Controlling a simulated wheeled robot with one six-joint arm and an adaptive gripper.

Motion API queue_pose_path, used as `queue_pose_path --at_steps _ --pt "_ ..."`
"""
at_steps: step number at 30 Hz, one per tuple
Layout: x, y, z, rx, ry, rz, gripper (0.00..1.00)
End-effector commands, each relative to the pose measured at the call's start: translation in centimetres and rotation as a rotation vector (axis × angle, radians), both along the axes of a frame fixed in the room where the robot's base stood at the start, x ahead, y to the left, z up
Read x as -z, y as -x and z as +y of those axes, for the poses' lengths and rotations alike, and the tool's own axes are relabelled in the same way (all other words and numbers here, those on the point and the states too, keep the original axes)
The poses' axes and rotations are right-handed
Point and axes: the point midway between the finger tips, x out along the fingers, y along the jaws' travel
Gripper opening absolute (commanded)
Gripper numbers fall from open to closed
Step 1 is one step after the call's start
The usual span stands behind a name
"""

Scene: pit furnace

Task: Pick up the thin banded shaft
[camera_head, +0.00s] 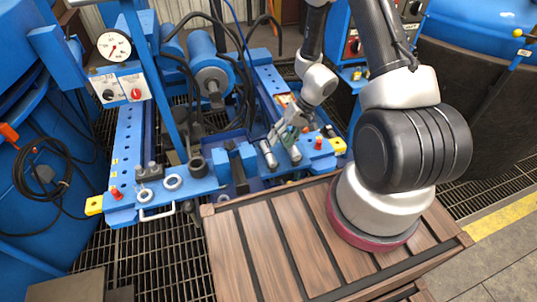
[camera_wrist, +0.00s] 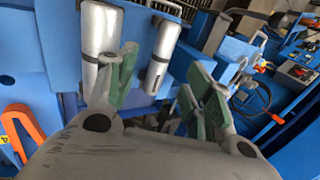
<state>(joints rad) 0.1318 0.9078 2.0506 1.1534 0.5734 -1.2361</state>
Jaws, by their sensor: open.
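Contact is not visible. In the head view my gripper (camera_head: 286,127) is just above the two cylinders.
A blue steel frame (camera_head: 128,150) with red pins and yellow end blocks surrounds the spot. A wooden slatted crate (camera_head: 250,245) stands in front. An orange handle (camera_wrist: 22,130) is at left in the wrist view. Black hoses hang behind the fixture.

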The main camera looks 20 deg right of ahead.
Motion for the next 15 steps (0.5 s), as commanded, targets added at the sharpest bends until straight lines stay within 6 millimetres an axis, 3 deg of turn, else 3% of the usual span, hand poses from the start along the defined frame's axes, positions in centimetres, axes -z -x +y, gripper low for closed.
queue_pose_path --at_steps 15 --pt "5.8 0.3 3.6 -0.001 0.000 0.003 0.51"
